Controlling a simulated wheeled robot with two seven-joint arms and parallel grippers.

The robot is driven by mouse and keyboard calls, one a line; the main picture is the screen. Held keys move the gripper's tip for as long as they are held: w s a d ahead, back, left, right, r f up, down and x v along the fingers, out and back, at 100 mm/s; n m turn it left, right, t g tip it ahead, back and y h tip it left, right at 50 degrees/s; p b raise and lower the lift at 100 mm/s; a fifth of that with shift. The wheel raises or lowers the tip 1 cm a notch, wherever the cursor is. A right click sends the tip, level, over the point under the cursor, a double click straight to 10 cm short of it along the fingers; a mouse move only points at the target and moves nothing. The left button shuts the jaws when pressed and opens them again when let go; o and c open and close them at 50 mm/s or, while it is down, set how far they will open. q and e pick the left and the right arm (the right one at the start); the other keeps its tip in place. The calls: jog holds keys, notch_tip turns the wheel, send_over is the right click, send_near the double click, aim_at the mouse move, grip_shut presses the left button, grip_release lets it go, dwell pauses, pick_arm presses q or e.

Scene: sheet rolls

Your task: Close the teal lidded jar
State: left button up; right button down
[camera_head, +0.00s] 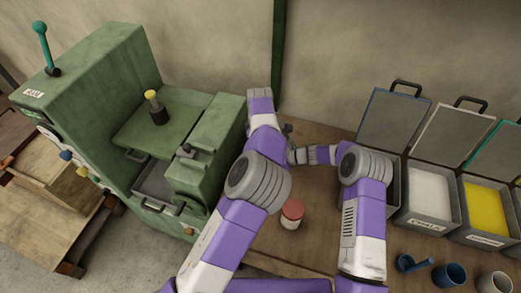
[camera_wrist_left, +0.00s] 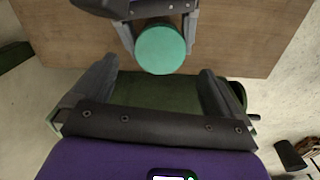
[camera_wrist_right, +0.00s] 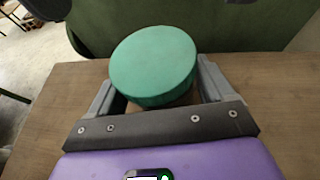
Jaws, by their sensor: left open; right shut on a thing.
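The teal lidded jar shows as a round teal lid (camera_wrist_right: 153,65) between the fingers of my right gripper (camera_wrist_right: 158,85) in the right wrist view. The jar's body under the lid is hidden, so I cannot tell how the lid sits. In the left wrist view the teal lid (camera_wrist_left: 160,49) is seen from above, with my right gripper's fingers on both sides of it. My left gripper (camera_wrist_left: 159,82) is open and empty, just short of the lid and facing it. In the head view my arms hide the jar.
A jar with a red lid (camera_head: 291,214) stands on the wooden table (camera_head: 315,215) near my left arm. A green machine (camera_head: 150,120) is at the left. Open-lidded bins (camera_head: 432,195), a blue scoop (camera_head: 408,263) and cups (camera_head: 449,275) are at the right.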

pick_arm(q)
notch_tip(320, 180, up, 7)
jog(key=shift+s+f, duration=0.15)
jog(key=shift+s, duration=0.05)
pick_arm(e)
grip_release()
jog(key=v, duration=0.7)
jog(key=shift+d+r, duration=0.2)
jog(key=shift+d, duration=0.05)
dwell(0.4)
